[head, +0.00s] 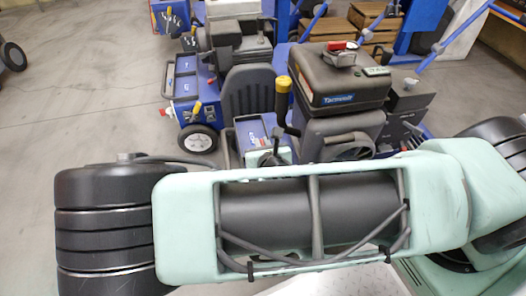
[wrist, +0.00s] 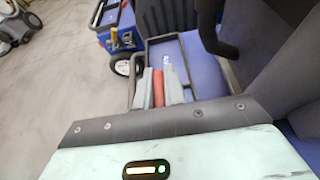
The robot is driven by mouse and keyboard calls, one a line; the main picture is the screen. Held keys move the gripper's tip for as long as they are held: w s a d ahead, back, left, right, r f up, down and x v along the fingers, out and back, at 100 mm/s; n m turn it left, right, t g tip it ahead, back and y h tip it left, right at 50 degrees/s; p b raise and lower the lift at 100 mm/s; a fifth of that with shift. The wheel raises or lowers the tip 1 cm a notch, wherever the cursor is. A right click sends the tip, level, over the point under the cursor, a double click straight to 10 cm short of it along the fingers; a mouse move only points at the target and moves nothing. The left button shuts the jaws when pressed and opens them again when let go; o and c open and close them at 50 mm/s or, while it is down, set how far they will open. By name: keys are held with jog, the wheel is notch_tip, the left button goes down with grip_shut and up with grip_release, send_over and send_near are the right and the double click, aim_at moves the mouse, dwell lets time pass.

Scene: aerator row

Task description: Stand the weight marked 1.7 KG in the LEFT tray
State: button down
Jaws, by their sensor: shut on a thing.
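In the wrist view my gripper (wrist: 159,88) has its two grey fingers shut on a narrow red thing (wrist: 158,86). No marking on it is readable, so I cannot tell whether it is the 1.7 KG weight. Beyond the fingertips is a blue tray-like surface (wrist: 166,50) with a dark rim and a small white label. I cannot tell whether the red thing touches it. This blue surface also shows in the head view (head: 248,133), beside a dark seat. My arm hides most of the gripper and the held thing there.
A dark seat back (head: 249,92) and a yellow-topped lever (head: 283,95) stand close to the blue surface. A dark engine hood (head: 340,80) carries a red-and-grey thing (head: 343,47). Another blue machine (head: 190,85) stands behind. Open floor (head: 85,100) lies left.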

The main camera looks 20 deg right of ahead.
jog(key=shift+w+f+b, duration=0.1)
jog(key=shift+f+b, duration=1.35)
jog(key=shift+f, duration=2.4)
jog(key=shift+f, duration=0.15)
jog(key=c, duration=1.5)
grip_release()
jog(key=shift+f, duration=0.1)
